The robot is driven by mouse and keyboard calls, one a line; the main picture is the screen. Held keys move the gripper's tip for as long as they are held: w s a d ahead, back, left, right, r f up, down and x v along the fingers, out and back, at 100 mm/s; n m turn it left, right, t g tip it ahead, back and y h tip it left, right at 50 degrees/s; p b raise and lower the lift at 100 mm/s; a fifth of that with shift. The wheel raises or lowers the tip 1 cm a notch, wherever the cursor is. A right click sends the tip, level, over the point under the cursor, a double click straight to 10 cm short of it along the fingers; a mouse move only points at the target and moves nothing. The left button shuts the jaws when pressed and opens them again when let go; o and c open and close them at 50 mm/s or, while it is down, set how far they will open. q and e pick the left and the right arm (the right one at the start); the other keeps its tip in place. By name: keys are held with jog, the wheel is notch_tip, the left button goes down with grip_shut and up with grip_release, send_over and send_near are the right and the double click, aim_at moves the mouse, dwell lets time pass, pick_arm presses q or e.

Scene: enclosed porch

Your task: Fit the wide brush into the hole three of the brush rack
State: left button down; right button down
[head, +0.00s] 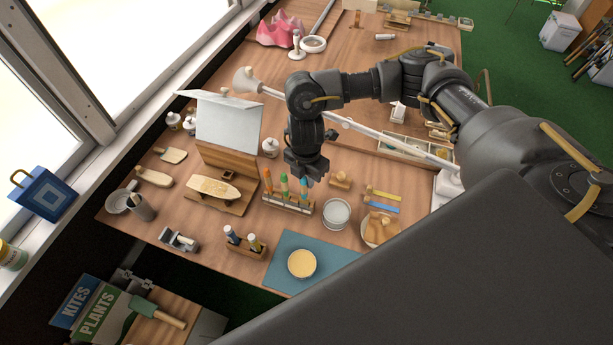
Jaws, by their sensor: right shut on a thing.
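The brush rack (288,205) is a low wooden stand on the workbench, near the middle of the head view. An orange-handled brush (267,181) and a green-handled brush (284,184) stand upright at its left and middle. My right gripper (305,177) points down over the rack's right part and is shut on a teal-handled brush (304,187), which I take as the wide brush. Its lower end is at the rack, but I cannot tell whether it is inside a hole. The gripper hides its top. My left gripper is not in view.
A glass jar (336,213) stands close right of the rack. A small wooden block (340,180) lies behind it. A wooden board (232,207) lies left.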

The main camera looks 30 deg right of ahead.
jog(key=shift+f+b, duration=0.4)
jog(key=shift+f, duration=0.25)
jog(key=c, duration=0.6)
grip_release()
dwell(0.4)
notch_tip(320, 180, up, 7)
jog(key=p, duration=0.7)
dwell(0.6)
jog(key=shift+r, duration=0.1)
notch_tip(320, 180, up, 11)
jog(key=shift+f+b, duration=0.2)
jog(key=shift+b, duration=0.2)
dwell(0.7)
